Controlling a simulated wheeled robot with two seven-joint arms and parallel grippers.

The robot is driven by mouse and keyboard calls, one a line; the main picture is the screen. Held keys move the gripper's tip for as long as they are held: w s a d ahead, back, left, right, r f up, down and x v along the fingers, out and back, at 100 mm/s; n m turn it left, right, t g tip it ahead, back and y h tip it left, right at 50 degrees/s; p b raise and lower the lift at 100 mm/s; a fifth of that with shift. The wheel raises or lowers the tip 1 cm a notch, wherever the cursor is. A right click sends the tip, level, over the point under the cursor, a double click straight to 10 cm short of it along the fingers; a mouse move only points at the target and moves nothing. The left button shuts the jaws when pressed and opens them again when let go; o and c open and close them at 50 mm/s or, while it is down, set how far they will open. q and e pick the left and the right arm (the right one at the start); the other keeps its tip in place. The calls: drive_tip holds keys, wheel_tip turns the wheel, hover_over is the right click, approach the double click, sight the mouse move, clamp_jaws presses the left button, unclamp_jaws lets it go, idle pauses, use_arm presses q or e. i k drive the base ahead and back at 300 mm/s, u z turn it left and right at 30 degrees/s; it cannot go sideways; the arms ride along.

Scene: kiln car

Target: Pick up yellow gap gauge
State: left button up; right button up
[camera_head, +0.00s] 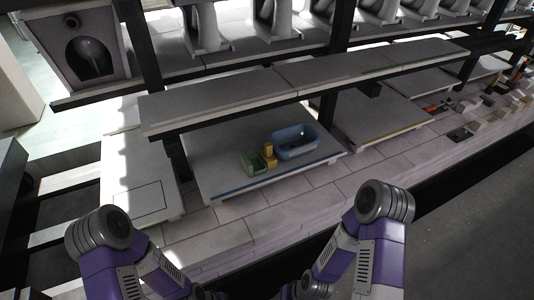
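A small yellow object (269,157), which looks like the gap gauge, stands on a pale slab with a blue front edge (230,186) on the lower level. It sits between a green open box (253,163) on its left and a blue tub (293,141) on its right. At this size I cannot tell whether it touches them. My two purple and grey arms show at the bottom left and bottom right, well short of the slab. Neither gripper's fingers can be seen.
A long grey shelf (300,80) on dark posts overhangs the slab from behind. A brick ledge (270,205) runs along the front. Another slab (385,120) lies to the right, with small tools and blocks beyond it. White sanitaryware stands on the upper level.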

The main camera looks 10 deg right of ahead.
sight(268, 156)
drive_tip(key=z, duration=1.7)
drive_tip(key=i, duration=1.3)
drive_tip(key=u, duration=1.35)
